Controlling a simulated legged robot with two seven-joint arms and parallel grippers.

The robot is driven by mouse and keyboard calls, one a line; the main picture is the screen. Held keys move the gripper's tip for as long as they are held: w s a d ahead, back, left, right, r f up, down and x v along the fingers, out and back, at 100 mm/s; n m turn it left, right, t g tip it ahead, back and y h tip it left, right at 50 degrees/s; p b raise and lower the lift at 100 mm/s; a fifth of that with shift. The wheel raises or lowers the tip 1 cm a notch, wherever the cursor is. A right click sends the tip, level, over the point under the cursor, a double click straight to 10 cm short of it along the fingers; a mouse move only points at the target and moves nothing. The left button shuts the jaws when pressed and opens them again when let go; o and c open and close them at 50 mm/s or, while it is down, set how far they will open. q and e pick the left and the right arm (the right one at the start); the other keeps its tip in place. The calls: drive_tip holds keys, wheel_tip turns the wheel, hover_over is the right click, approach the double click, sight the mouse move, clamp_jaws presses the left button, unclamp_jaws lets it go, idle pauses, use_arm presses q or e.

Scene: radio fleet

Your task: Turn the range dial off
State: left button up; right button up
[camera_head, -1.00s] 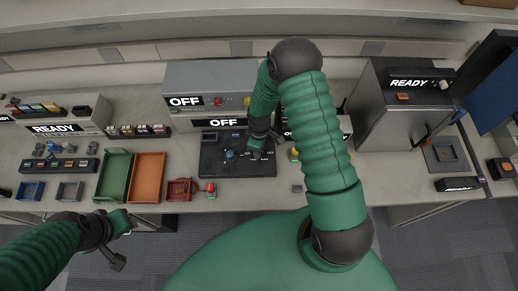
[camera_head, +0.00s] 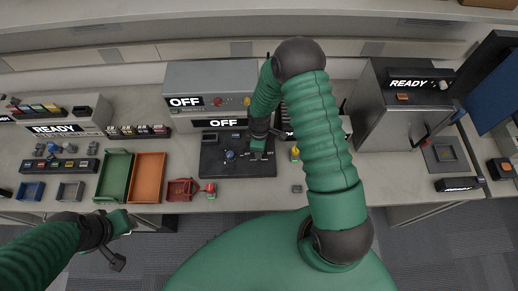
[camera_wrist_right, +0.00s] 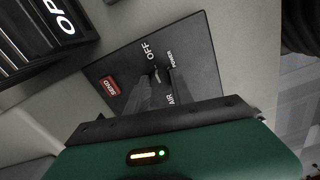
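A black control panel (camera_head: 215,165) lies on the bench in the head view, with a small blue knob (camera_head: 230,154) on its left part. My right gripper (camera_head: 257,152) reaches down over the panel's right part. In the right wrist view the panel (camera_wrist_right: 195,40) carries OFF, POWER and AIR lettering and a red SEND button (camera_wrist_right: 109,86). My right gripper's two grey fingertips (camera_wrist_right: 162,76) stand close together at a small dark control beside the OFF mark. Whether they grip it is unclear. My left gripper (camera_head: 118,246) hangs in front of the bench, away from the panel.
A grey unit (camera_head: 205,78) with an OFF display stands behind the panel. Green (camera_head: 114,153) and orange (camera_head: 163,157) trays and a red box (camera_head: 181,181) lie to the left. A grey READY machine (camera_head: 375,115) stands at the right.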

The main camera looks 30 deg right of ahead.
drive_tip(key=o, duration=0.4)
drive_tip(key=shift+w+d+r, duration=0.1)
drive_tip(key=shift+w+r, duration=0.05)
drive_tip(key=shift+w, duration=0.05)
drive_tip(key=shift+o, duration=0.2)
drive_tip(key=shift+s, duration=0.1)
wheel_tip(320, 180, up, 17)
drive_tip(key=b, duration=0.1)
drive_tip(key=shift+f, duration=0.2)
